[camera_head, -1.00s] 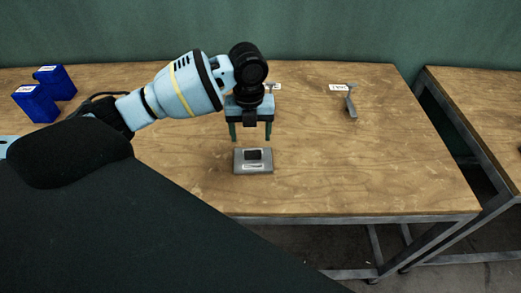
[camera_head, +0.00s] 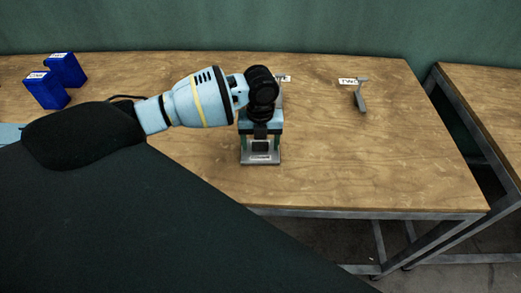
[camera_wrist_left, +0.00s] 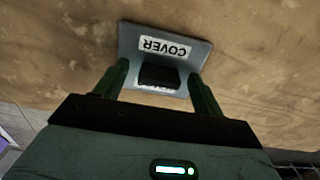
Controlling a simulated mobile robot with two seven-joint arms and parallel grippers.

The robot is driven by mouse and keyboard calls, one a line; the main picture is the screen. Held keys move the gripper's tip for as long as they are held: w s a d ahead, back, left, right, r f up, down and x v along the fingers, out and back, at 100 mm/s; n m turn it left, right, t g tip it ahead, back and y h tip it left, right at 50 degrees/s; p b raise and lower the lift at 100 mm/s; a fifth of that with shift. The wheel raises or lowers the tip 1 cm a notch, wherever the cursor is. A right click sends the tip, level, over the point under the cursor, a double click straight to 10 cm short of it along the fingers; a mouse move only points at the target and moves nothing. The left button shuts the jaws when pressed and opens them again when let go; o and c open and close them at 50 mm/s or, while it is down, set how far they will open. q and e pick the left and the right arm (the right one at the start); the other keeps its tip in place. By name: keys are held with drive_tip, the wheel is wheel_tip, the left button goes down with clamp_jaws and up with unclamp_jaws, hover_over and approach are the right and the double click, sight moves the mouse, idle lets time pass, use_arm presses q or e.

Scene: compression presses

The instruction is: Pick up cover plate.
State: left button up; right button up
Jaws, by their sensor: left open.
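The cover plate (camera_head: 262,158) is a flat grey plate with a white label and a dark raised block on top. It lies on the wooden table. In the left wrist view the plate (camera_wrist_left: 194,60) shows the label "COVER", and the dark block (camera_wrist_left: 158,76) lies between the fingers. My left gripper (camera_head: 260,146) points down over the plate, fingers open on both sides of the block. In the wrist view my left gripper (camera_wrist_left: 160,78) shows a gap between each finger and the block. My right gripper is not in view.
Two blue boxes (camera_head: 46,90) stand at the table's back left. A grey bracket (camera_head: 361,96) beside a label reading "TWO" stands at the back right. Another label is partly hidden behind my left wrist. The table's right side is clear. A second table (camera_head: 480,95) stands at the right.

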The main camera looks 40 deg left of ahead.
sight(260, 142)
use_arm(q)
drive_tip(key=shift+f, duration=0.1)
drive_tip(key=c, duration=1.4)
drive_tip(key=shift+c, duration=0.3)
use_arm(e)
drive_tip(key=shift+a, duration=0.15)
use_arm(q)
drive_tip(key=shift+r, duration=0.2)
drive_tip(key=shift+r, duration=0.55)
wheel_tip(260, 142, up, 2)
drive_tip(key=shift+r, duration=0.15)
drive_tip(key=d, duration=0.4)
drive_tip(key=d+b, duration=0.1)
drive_tip(key=d, duration=0.4)
drive_tip(key=d+r, duration=0.1)
drive_tip(key=d, duration=0.4)
drive_tip(key=shift+w+d, duration=0.2)
drive_tip(key=shift+d, duration=0.05)
drive_tip(key=shift+d+r, duration=0.15)
drive_tip(key=shift+d, duration=0.6)
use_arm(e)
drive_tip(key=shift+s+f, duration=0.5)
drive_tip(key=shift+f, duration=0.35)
